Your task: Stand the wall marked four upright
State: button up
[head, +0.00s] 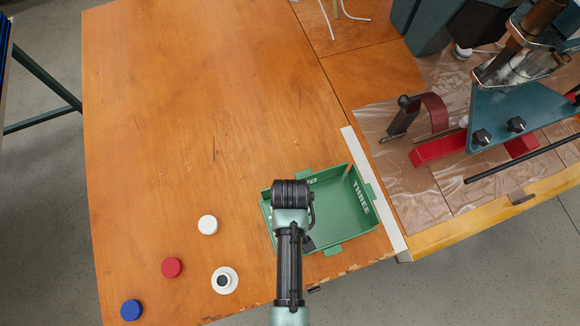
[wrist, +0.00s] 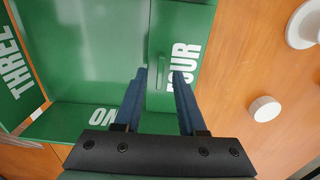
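A green box (head: 333,215) lies near the table's front right edge. In the wrist view the wall marked four (wrist: 190,18) runs along the box's right side. Its lettering faces up at my camera, with the letter tops toward the box's inside. It appears leaned inward, but I cannot tell its exact angle. My gripper (wrist: 160,75) is open above this wall, its blue fingers apart and a small green tab showing between them. I cannot tell whether they touch it. The head view hides the fingertips and most of this wall behind my arm.
The wall marked three (head: 361,197) is on the box's far side. A white strip (head: 372,185) lies beside it. White (head: 208,225), red (head: 172,267) and blue (head: 131,310) caps and a white ring (head: 232,272) lie left. A clamp machine (head: 510,120) stands right. The table's upper left is clear.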

jog(key=shift+f, duration=0.2)
grip_shut()
dwell(1.4)
